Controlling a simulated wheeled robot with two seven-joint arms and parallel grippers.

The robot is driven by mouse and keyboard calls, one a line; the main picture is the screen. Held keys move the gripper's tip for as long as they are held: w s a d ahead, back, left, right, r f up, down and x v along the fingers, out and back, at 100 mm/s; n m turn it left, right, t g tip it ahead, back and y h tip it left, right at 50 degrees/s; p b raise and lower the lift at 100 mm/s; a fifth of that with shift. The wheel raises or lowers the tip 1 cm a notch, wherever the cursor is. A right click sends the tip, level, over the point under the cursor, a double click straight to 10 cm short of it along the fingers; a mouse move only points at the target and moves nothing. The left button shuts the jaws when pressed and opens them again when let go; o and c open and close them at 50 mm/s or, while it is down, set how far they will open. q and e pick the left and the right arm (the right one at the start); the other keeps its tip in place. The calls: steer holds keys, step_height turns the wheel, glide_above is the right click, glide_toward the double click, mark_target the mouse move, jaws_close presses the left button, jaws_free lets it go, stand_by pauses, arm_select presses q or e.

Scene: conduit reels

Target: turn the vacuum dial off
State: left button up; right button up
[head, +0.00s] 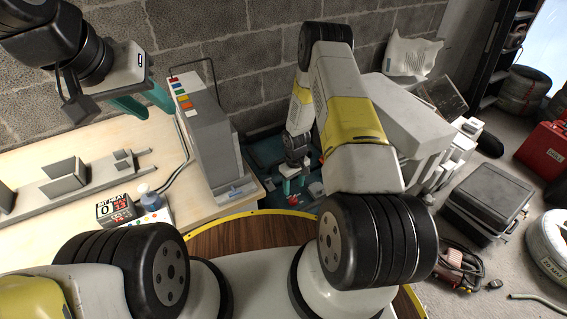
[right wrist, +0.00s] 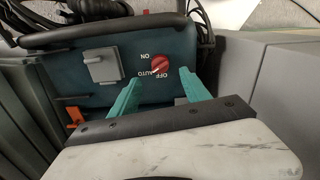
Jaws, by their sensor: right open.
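The vacuum is a dark teal machine (right wrist: 95,102) with a red round dial (right wrist: 159,64) on its panel. Printing around the dial reads ON, OFF and AUTO, upside down in the right wrist view. The dial's pale mark seems to point to the lower left, toward the OFF and AUTO printing. My right gripper (right wrist: 162,77) is open, its teal fingers on either side of the dial's line and apparently short of it. In the head view the right gripper (head: 294,187) hangs above the dial (head: 292,200). My left gripper (head: 158,113) is open and empty above the workbench.
A tall grey box with coloured buttons (head: 205,140) stands on the workbench (head: 60,140) left of the vacuum. A grey latch block (right wrist: 103,66) sits beside the dial. Grey walls flank the vacuum closely. A black case (head: 488,197) lies on the floor at right.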

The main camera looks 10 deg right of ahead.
mark_target(293, 197)
step_height(293, 197, down, 8)
steer(key=shift+f, duration=0.1)
stand_by(0.4)
jaws_close()
steer(key=shift+n, duration=0.4)
steer(key=n, duration=1.1)
steer(key=shift+w+n, duration=0.1)
steer(key=shift+n, duration=0.2)
